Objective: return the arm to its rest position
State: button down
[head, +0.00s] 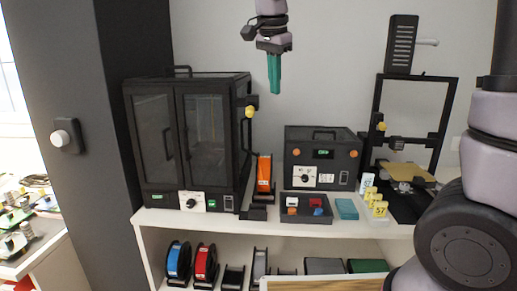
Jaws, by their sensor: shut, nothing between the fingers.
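My gripper (274,88) hangs from the top centre of the head view, with its green fingers pointing down. The fingers are together and hold nothing. It is in the air above and in front of the wall, between the tall black cabinet and the small black control box. Part of my arm fills the right side of the view; the links joining it to the gripper are out of frame.
A black two-door cabinet (160,145), a control box (345,155) and a black-framed printer (452,100) stand on a white shelf (200,219). Blue (174,260) and red (202,264) spools are below.

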jog(key=s+d+n+t+y, duration=0.1)
jog(key=s+d+n+t, duration=0.1)
jog(key=s+d, duration=0.4)
jog(key=s+d+f+n+t+y, duration=0.1)
jog(key=s+d+n, duration=0.2)
jog(key=s+d, duration=0.4)
jog(key=d, duration=0.8)
jog(key=shift+s+f+t+y, duration=0.15)
jog(key=shift+t+y, duration=0.25)
